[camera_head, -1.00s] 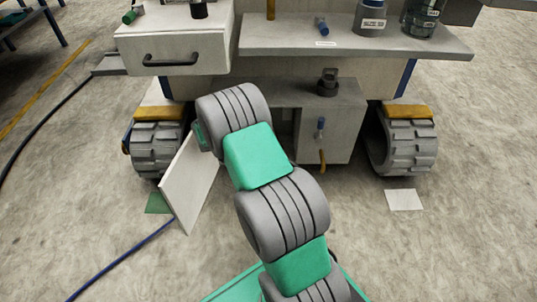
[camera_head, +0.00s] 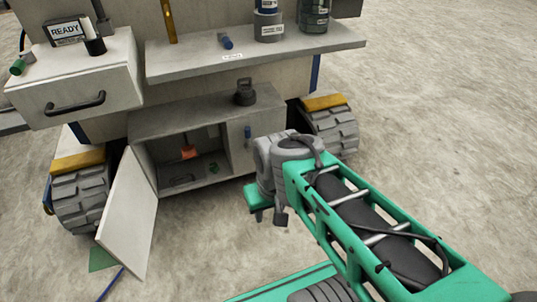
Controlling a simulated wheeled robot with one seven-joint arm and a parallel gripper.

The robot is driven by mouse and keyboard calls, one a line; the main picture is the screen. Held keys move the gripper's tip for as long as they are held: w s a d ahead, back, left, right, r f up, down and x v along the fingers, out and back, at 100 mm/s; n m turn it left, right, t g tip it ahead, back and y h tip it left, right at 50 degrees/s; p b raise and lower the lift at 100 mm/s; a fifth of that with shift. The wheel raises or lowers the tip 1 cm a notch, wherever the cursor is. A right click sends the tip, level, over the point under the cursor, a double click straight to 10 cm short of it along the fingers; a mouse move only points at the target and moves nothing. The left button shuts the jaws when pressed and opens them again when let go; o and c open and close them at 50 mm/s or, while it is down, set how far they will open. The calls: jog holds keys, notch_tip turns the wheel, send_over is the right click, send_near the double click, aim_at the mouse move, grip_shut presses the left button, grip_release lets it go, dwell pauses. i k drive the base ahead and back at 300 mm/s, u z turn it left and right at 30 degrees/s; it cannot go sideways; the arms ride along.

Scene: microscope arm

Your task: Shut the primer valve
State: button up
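I cannot tell for sure which part is the primer valve. A small orange-red piece (camera_head: 188,152) shows inside the open lower cabinet (camera_head: 158,124), and a small blue handle (camera_head: 247,131) sits on the cabinet's front to the right of the opening. The cabinet door (camera_head: 130,215) hangs open at the left. My gripper (camera_head: 270,214) appears at the end of my arm, in front of and below the cabinet's right end, apart from both pieces. It is small and partly hidden by the wrist, so its finger opening is unclear.
A drawer (camera_head: 75,92) with a black handle juts out at upper left. A grey shelf (camera_head: 270,52) with jars overhangs the cabinet. A black knobbed piece (camera_head: 245,93) stands on the cabinet top. Wheels (camera_head: 80,195) flank it. The floor at right is clear.

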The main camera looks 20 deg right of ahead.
aim_at(214, 167)
jog(key=z, duration=0.75)
jog(key=i, duration=0.95)
jog(key=u, duration=3.4)
